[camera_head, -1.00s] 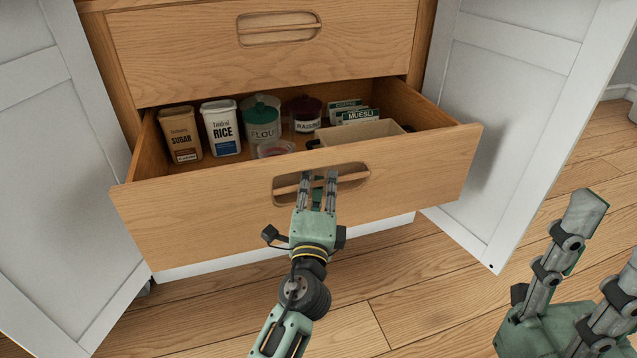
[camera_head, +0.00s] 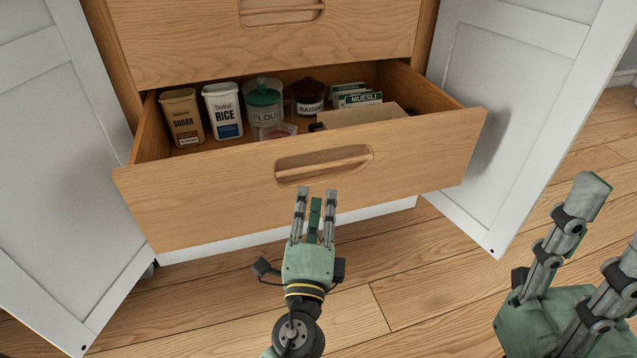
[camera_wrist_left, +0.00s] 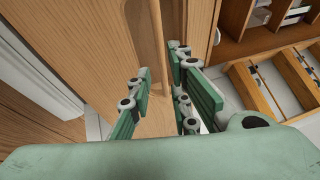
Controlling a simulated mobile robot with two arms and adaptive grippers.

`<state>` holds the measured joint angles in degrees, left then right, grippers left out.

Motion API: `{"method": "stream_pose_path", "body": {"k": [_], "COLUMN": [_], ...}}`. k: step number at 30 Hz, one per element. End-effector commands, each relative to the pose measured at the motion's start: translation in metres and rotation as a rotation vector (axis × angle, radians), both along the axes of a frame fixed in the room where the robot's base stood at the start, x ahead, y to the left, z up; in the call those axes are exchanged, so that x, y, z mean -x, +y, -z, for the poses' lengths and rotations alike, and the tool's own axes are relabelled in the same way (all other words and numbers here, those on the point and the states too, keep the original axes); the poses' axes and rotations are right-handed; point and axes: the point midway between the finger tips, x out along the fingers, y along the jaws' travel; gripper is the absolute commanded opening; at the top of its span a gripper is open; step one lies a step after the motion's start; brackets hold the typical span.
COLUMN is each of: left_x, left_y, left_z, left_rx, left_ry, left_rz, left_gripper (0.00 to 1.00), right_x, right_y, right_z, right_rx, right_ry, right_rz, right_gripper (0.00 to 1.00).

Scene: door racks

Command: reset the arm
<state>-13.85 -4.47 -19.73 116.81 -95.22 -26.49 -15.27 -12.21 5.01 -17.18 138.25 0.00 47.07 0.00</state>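My left gripper (camera_head: 316,205) is in front of the open drawer's wooden front (camera_head: 420,160), just below its handle (camera_head: 323,164). In the head view its fingers look clear of the handle. In the left wrist view its fingers (camera_wrist_left: 160,85) are spread apart, with the drawer front and handle bar (camera_wrist_left: 160,45) beyond them and nothing held. My right gripper (camera_head: 610,215) is at the lower right, over the floor. Its two visible fingers are apart, with nothing between them; one is cut off by the frame edge.
The drawer holds a sugar container (camera_head: 182,118), a rice container (camera_head: 222,112), a flour jar (camera_head: 263,106), a raisin jar (camera_head: 308,97), muesli boxes (camera_head: 360,98) and a beige box (camera_head: 365,115). White doors stand open at left (camera_head: 60,150) and right (camera_head: 510,110). Wooden floor (camera_head: 420,270) is clear.

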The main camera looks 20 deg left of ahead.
Motion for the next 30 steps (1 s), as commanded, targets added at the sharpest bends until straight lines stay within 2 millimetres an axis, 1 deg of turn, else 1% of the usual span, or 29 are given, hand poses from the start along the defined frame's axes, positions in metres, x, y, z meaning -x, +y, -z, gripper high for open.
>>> {"method": "stream_pose_path", "body": {"k": [1,3,6,23,26,29,30], "left_x": [0.007,0.014,0.020,0.021,0.020,0.020,0.022], "left_y": [-0.001,-0.003,-0.003,-0.005,-0.015,-0.039,-0.051], "left_z": [0.002,0.004,0.004,0.004,0.003,-0.006,-0.013], "left_rx": [-0.002,-0.003,-0.001,0.008,0.063,0.192,0.263], "left_ry": [0.003,0.002,0.000,0.000,0.004,-0.002,-0.011], "left_rz": [-0.001,0.000,-0.001,0.009,0.077,0.232,0.315], "left_gripper": [0.18,0.18,0.18,0.18,0.18,0.18,0.18], "right_x": [0.000,0.000,0.000,0.000,0.000,0.000,0.000], "right_y": [0.000,0.000,0.000,0.000,0.000,0.000,0.000], "right_z": [0.000,0.000,0.000,0.000,0.000,0.000,0.001], "right_rx": [0.000,0.000,0.000,-0.001,-0.001,-0.001,-0.002], "right_ry": [0.000,-0.001,-0.001,0.000,0.003,0.012,0.015], "right_rz": [0.000,0.000,0.000,0.000,0.000,0.000,-0.001], "right_gripper": [0.40,0.40,0.40,0.40,0.40,0.40,0.40]}}
